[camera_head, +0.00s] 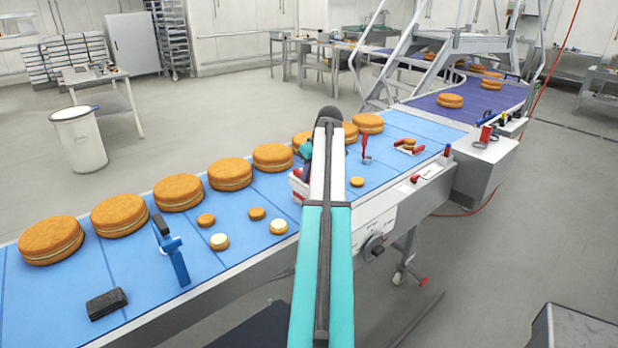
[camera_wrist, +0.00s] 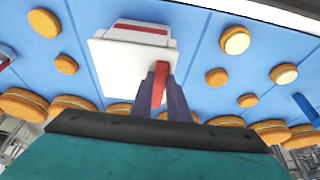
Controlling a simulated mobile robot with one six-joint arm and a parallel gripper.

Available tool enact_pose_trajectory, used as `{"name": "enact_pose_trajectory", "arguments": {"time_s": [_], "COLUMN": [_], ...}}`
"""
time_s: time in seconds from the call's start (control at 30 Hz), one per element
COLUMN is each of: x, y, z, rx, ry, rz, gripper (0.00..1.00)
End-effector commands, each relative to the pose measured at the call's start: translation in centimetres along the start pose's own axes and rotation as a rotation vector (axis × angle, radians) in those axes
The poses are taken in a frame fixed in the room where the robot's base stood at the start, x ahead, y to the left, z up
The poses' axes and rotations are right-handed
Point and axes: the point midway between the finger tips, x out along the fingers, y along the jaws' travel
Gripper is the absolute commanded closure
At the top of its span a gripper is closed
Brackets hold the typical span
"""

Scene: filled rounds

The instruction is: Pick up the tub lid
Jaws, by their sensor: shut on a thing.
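The tub lid (camera_wrist: 118,62) is a flat white square plate with an upright red grip, seen from above in the wrist view. My gripper (camera_wrist: 162,88) is shut on the red grip, its dark fingers on both sides of it. Just past the lid, the white tub's side with a red band (camera_wrist: 141,29) shows. In the head view, part of the white and red tub (camera_head: 296,186) shows on the blue belt, left of my arm. My arm hides most of the tub, lid and fingers there. I cannot tell whether the lid touches the tub.
Large round cakes (camera_head: 230,174) line the far side of the blue belt (camera_head: 345,195). Small rounds (camera_head: 257,213), a blue-handled tool (camera_head: 176,262) and a black block (camera_head: 106,304) lie nearer. An upright red tool (camera_head: 366,146) stands right of my arm.

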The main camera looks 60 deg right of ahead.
Motion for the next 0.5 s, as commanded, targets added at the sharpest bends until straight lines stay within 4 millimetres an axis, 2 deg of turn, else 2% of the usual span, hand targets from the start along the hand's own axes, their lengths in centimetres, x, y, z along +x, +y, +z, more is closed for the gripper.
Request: {"name": "enact_pose_trajectory", "arguments": {"time_s": [0.33,0.5], "x": [-2.3,-3.3], "y": [0.2,0.3], "z": [-1.0,1.2], "rx": [0.0,0.002], "ry": [0.002,0.0], "rz": [0.002,0.002], "gripper": [1.0,1.0]}}
